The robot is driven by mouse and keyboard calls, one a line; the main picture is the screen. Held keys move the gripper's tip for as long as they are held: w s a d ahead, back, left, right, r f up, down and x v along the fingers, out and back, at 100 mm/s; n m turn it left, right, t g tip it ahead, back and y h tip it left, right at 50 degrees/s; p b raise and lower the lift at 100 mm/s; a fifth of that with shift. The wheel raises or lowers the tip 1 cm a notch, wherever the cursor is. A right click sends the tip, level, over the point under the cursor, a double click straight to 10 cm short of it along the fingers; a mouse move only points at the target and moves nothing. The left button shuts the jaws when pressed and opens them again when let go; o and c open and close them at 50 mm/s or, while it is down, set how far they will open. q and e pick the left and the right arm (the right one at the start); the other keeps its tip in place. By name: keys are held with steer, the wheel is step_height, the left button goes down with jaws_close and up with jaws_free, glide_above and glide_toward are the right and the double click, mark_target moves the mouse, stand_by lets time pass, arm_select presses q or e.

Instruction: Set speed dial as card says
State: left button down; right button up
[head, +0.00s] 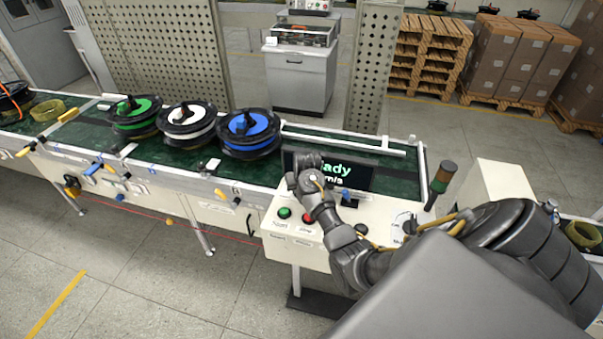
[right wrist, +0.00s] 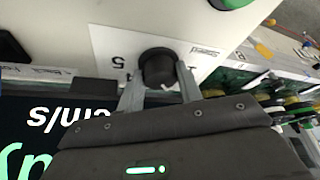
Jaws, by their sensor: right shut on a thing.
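The speed dial is a black round knob (right wrist: 158,66) on a white label panel (right wrist: 112,42) with digits, a 5 and what looks like a 4, and the word "Speed". In the right wrist view my right gripper (right wrist: 160,74) is shut on the knob, one finger on each side. A small white mark shows on the knob's edge. In the head view my right gripper (head: 305,183) is at the console, in front of the screen (head: 357,176), and hides the dial. I cannot make out a card. My left gripper is not in view.
The console (head: 275,228) has a green button (head: 284,212), a red button (head: 308,218) and a blue-topped control (head: 346,197). Behind it a green conveyor (head: 190,157) carries reels with green, white and blue centres. A signal lamp (head: 441,178) stands at the right.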

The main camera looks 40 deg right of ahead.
steer(key=m+g+h, duration=0.1)
steer(key=m, duration=0.3)
steer(key=shift+w, duration=0.15)
steer(key=m+g+h, duration=0.1)
steer(key=m, duration=0.2)
steer(key=shift+w+a+m, duration=0.1)
steer(key=shift+a+m, duration=0.05)
steer(key=shift+m, duration=0.25)
steer(key=m+g, duration=0.1)
steer(key=m, duration=0.2)
steer(key=shift+w+m+h, duration=0.1)
steer(key=shift+m+h, duration=0.2)
steer(key=shift+w+a+m+g, duration=0.1)
steer(key=shift+m+g, duration=0.7)
steer(key=shift+m, duration=0.8)
steer(key=o, duration=1)
